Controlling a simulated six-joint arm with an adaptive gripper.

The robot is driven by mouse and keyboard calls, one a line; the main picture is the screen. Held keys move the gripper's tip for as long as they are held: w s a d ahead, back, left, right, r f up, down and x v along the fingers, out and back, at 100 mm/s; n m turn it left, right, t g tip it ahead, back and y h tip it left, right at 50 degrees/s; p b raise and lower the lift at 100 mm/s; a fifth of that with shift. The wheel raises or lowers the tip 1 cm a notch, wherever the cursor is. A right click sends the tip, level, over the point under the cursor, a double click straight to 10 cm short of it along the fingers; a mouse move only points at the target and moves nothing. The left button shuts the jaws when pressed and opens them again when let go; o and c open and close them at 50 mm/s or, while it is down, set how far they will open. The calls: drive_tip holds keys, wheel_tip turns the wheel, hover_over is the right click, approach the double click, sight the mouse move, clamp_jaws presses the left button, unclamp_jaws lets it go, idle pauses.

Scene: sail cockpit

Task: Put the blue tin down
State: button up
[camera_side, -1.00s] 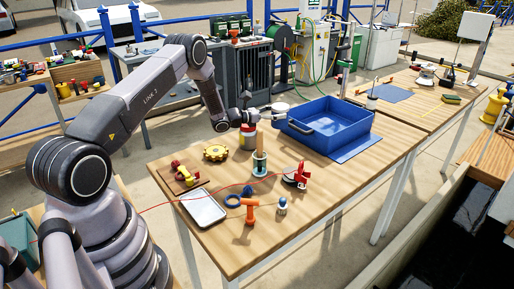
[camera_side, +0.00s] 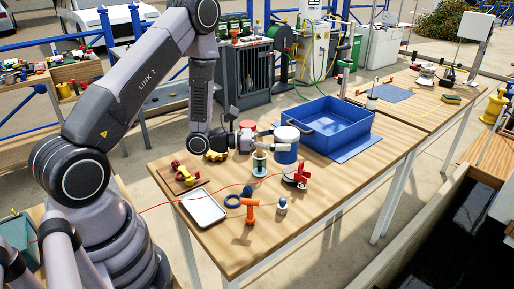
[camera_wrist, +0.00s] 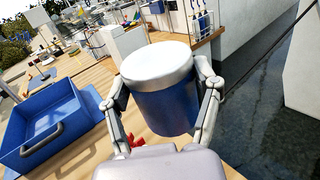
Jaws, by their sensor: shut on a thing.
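The blue tin (camera_side: 286,153) has a white lid and stands upright in my gripper (camera_side: 277,139), in front of the blue bin's near left corner. In the wrist view, the tin (camera_wrist: 165,110) fills the middle. My gripper's two fingers (camera_wrist: 165,88) press on its left and right sides. The tin's underside is hidden, and I cannot tell whether it touches the wooden table (camera_side: 335,190) or hangs just above it.
The blue bin (camera_side: 345,135) stands behind and right of the tin on a blue mat. A red-and-grey item (camera_side: 297,177) and a green-based cylinder (camera_side: 259,165) are close in front. The table's right front is clear.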

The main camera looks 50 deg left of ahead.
drive_tip(key=a+r+n+t+y, duration=0.1)
drive_tip(key=a+r+n+y, duration=0.15)
drive_tip(key=r, duration=0.25)
drive_tip(key=s+d+r+m+g+h, duration=0.1)
drive_tip(key=s+d+m+g+h, duration=0.3)
drive_tip(key=s+d+m+g, duration=0.45)
drive_tip(key=s+d+m+g+h, duration=0.5)
drive_tip(key=s+m+g, duration=0.2)
drive_tip(key=s+g, duration=0.35)
drive_tip(key=s+a+m+g+y, duration=1.2)
drive_tip(key=m+g+y, duration=0.25)
drive_tip(key=y, duration=0.25)
drive_tip(key=w+a+f+m+t+y, duration=0.1)
drive_tip(key=w+a+m+t+y, duration=1.35)
drive_tip(key=y, duration=0.35)
wheel_tip(320, 180, down, 8)
drive_tip(key=f+m+g, duration=0.1)
drive_tip(key=g, duration=0.1)
drive_tip(key=shift+w+a+f, duration=0.9)
drive_tip(key=shift+w+f, duration=1.2)
drive_tip(key=shift+f, duration=0.05)
drive_tip(key=shift+w+a+f, duration=0.9)
drive_tip(key=shift+w+f, duration=1.2)
drive_tip(key=shift+w, duration=0.05)
drive_tip(key=shift+w+a+f, duration=0.9)
drive_tip(key=shift+w+f, duration=1.2)
drive_tip(key=shift+f, duration=0.05)
